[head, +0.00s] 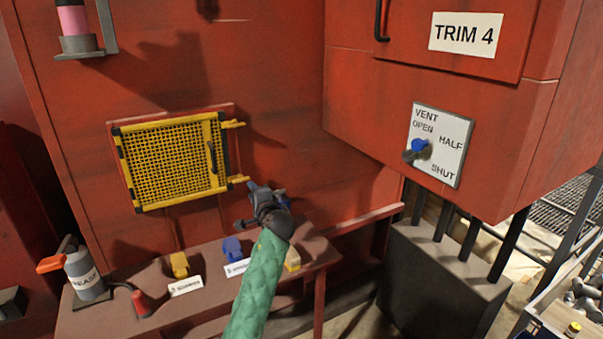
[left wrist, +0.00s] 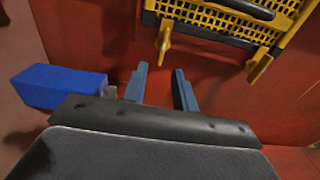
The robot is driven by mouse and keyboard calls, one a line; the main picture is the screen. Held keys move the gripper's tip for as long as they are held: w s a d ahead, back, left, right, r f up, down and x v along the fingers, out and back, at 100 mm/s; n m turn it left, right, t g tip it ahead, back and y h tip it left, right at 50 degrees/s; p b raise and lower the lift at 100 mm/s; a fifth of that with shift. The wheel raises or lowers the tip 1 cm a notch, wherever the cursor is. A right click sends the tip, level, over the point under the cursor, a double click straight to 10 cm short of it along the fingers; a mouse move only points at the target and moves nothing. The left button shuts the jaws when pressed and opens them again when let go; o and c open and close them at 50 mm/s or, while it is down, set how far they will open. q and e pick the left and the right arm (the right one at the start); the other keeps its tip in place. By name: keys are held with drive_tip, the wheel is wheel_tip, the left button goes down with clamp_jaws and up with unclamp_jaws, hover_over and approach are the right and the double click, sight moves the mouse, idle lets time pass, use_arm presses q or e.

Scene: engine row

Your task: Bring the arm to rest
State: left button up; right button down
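My left gripper (head: 266,194) is in the middle of the head view, at the end of my green-sleeved arm (head: 257,285). It is in front of the red wall, above the shelf and just right of the yellow mesh guard's lower corner. In the left wrist view its two blue-grey fingers (left wrist: 160,82) stand apart with nothing between them. The yellow mesh guard (head: 172,160) hangs on the wall, apart from the fingers; its edge and latches show in the left wrist view (left wrist: 232,22). My right gripper is not in view.
A shelf (head: 215,288) below holds yellow and blue blocks, labels, an oil can (head: 84,276) and a red-tipped tool (head: 142,303). A blue block (left wrist: 60,85) is close left in the wrist view. Right is a red cabinet with a blue-knobbed vent dial (head: 418,147).

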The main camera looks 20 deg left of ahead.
use_arm(q)
drive_tip(key=s+d+f+n+g+h, duration=0.2)
drive_tip(key=s+d+f+h, duration=0.3)
drive_tip(key=s+f, duration=0.6)
drive_tip(key=s+d+f+n+g+h, duration=0.1)
drive_tip(key=s+d+f+n+h, duration=0.1)
drive_tip(key=s+d+f, duration=0.65)
drive_tip(key=s+d+f+n+g+h, duration=0.1)
drive_tip(key=s+d+f+g+h, duration=0.2)
drive_tip(key=s, duration=0.6)
drive_tip(key=s+d+f+n+g+h, duration=0.1)
drive_tip(key=s+d+f+h, duration=0.2)
drive_tip(key=s, duration=0.6)
drive_tip(key=s+d+f+g+h, duration=0.1)
drive_tip(key=s+d+f, duration=0.3)
drive_tip(key=s, duration=0.6)
drive_tip(key=s+d+f+g, duration=0.1)
drive_tip(key=d+f, duration=0.1)
drive_tip(key=f, duration=1.2)
drive_tip(key=s+d+f+g, duration=0.1)
drive_tip(key=d+f, duration=0.2)
drive_tip(key=f, duration=1.2)
drive_tip(key=shift+s+d+f, duration=0.2)
drive_tip(key=shift+d+f, duration=0.05)
